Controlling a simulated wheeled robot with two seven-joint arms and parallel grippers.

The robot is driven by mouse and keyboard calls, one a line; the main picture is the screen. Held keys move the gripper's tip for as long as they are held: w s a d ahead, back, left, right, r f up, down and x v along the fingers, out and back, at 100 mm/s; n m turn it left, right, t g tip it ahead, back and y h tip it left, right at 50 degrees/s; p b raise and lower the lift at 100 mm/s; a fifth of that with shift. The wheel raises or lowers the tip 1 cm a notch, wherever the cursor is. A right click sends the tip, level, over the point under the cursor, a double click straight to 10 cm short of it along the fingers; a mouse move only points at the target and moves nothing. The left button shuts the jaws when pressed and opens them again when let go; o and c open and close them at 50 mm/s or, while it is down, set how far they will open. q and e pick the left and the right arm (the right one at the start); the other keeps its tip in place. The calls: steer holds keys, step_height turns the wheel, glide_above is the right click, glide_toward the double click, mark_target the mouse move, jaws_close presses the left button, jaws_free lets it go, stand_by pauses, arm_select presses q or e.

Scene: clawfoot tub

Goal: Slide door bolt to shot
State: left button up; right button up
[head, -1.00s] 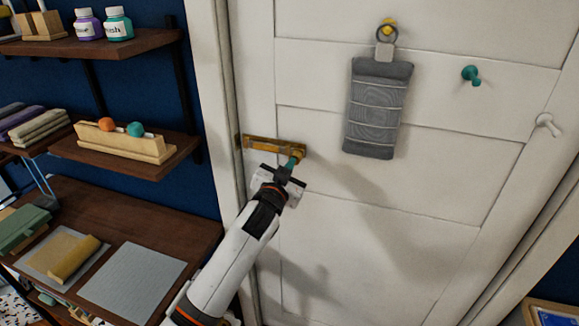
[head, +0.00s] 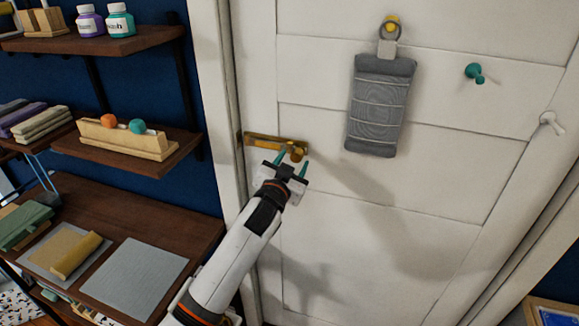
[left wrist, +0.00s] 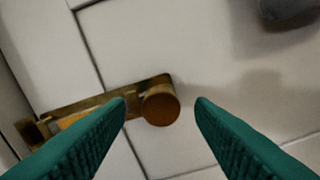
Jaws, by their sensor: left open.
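The brass door bolt (head: 272,143) is fixed to the white door (head: 375,225) near its left edge in the head view. Its round knob (head: 297,153) is at the right end of the bolt plate. In the left wrist view the knob (left wrist: 160,104) shows between the two teal fingertips, and the bolt plate (left wrist: 90,110) runs left behind the left finger. My left gripper (head: 292,162) is open and empty, with its fingers just below the knob in the head view. Whether they touch the knob I cannot tell. My right gripper is not in view.
A grey hanging pad (head: 380,105) hangs from a yellow hook above right of the bolt. A teal hook (head: 474,73) and a white hook (head: 551,123) are further right. Wooden shelves (head: 125,150) and a desk (head: 150,230) stand left of the door frame.

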arm_select(q)
steer(key=shift+s+a+f, duration=0.1)
steer(key=shift+s+a, duration=0.1)
steer(key=shift+s, duration=0.45)
steer(key=b+v, duration=0.2)
steer(key=v, duration=1)
steer(key=shift+a+b, duration=0.2)
steer(key=shift+b, duration=0.1)
steer(key=shift+s, duration=0.1)
